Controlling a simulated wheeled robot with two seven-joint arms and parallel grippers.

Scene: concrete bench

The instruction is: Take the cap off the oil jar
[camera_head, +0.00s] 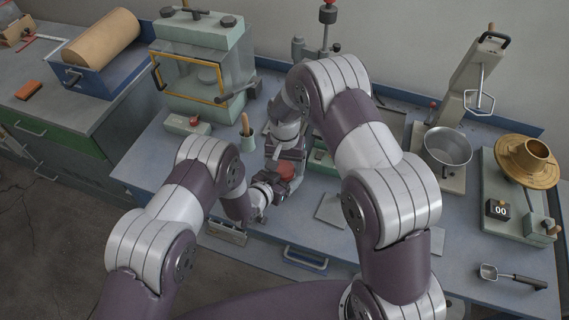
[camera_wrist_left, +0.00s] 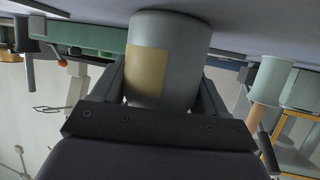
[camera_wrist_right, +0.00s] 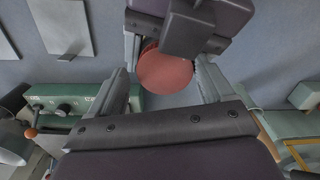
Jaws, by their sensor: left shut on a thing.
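The oil jar (camera_wrist_left: 190,62) is a grey cylinder with a yellow label, between the fingers of my left gripper (camera_wrist_left: 162,85), which is shut on its side. Its round red cap (camera_wrist_right: 165,72) shows from above in the right wrist view, and part of it shows in the head view (camera_head: 287,172). My right gripper (camera_wrist_right: 166,88) is open, its fingers on either side of the cap and apart from it in that view. The exact height above the cap is hard to tell. In the head view the jar body is mostly hidden by my arms and grippers.
A green glass-fronted cabinet (camera_head: 200,62) and a green cup with a wooden-handled tool (camera_head: 247,140) stand left of the grippers. A metal bowl (camera_head: 447,148) and a brass funnel-like part (camera_head: 527,160) stand at the right. A scoop (camera_head: 512,277) lies at the front right.

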